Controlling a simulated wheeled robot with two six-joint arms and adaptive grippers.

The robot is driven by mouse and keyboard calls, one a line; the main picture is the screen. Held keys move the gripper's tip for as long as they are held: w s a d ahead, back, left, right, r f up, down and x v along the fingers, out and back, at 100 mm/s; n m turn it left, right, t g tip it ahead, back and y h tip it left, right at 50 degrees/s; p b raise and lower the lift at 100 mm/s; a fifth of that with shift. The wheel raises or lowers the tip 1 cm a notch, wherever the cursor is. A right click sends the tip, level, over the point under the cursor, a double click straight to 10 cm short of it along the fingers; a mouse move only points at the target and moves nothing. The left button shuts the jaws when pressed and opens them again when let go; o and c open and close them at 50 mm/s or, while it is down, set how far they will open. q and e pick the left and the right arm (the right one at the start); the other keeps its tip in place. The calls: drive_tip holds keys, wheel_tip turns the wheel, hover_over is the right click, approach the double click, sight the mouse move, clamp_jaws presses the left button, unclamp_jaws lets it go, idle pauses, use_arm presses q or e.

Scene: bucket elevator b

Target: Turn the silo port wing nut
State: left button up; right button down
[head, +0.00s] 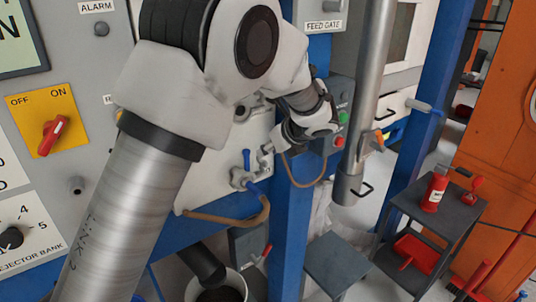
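My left arm comes in from the left and crosses the middle of the head view. Its gripper (322,131) is small and partly hidden by its own wrist, in front of the blue post and close to a grey box with a green and a red button (339,142). I cannot tell whether its fingers are open or touching anything. I cannot clearly make out the silo port wing nut. A grey metal tube (371,80) stands just right of the gripper, with a small orange part (379,141) on its side. My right gripper is out of view.
A blue-handled valve (246,161) and brown hose sit below my forearm. A red-handled switch (53,134) is on the left panel. A dark cart (440,208) with a red bottle (435,190) stands at right. A white bucket (240,284) is below.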

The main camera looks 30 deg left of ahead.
sight(264, 160)
use_arm(q)
drive_tip(key=x, duration=0.5)
drive_tip(key=shift+d+f, duration=0.15)
drive_tip(key=shift+f, duration=0.2)
drive_tip(key=shift+w+a+f, duration=0.1)
drive_tip(key=shift+a+f, duration=0.05)
drive_tip(key=shift+a, duration=0.15)
drive_tip(key=shift+d, duration=0.3)
drive_tip(key=shift+c, duration=0.7)
drive_tip(key=shift+d+r, duration=0.15)
drive_tip(key=shift+r, duration=0.1)
clamp_jaws()
